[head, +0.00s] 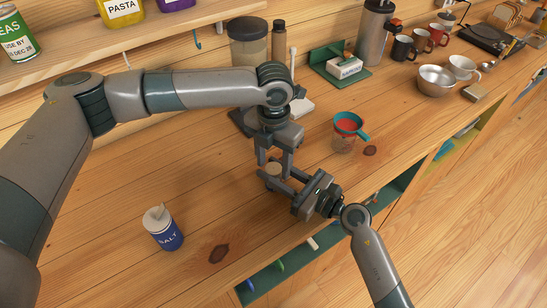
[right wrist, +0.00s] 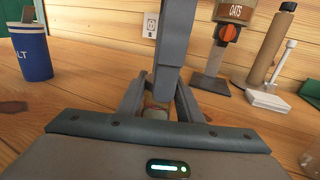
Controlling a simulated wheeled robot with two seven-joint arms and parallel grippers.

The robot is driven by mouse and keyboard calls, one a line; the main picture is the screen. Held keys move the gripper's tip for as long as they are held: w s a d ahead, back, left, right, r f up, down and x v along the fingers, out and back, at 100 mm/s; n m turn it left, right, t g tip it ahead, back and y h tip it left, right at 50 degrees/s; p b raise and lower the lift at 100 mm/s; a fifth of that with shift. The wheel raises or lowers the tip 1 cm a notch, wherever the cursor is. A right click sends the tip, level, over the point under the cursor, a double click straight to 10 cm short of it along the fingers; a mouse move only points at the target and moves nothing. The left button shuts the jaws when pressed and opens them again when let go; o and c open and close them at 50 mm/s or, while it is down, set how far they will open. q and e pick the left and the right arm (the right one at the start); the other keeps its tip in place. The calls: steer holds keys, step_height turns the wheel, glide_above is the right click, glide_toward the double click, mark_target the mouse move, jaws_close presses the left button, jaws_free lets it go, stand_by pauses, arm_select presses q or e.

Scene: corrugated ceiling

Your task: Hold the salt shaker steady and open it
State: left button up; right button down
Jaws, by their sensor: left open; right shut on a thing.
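The salt shaker (head: 273,169) looks like a small round thing with a beige top. It is mostly hidden by the grippers, and its body shows only faintly between the fingers in the right wrist view (right wrist: 155,112). My right gripper (head: 279,179) comes in from the right, low over the counter, and is shut on it. My left gripper (head: 274,161) points down from above, open, with its fingers around or just above the shaker's top; I cannot tell if they touch. One left finger (right wrist: 177,40) hangs in front in the right wrist view.
A blue SALT canister (head: 164,230) stands on the wooden counter (head: 110,205) at left. Jars, a butter dish (head: 344,68), mugs and bowls (head: 436,80) line the back. The counter's front edge is close to my right gripper.

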arm_select(q)
steer(key=c, duration=1.1)
steer(key=o, duration=1.2)
steer(key=shift+r, duration=0.15)
steer(key=shift+r, duration=2.1)
arm_select(e)
steer(key=c, duration=1.2)
jaws_free()
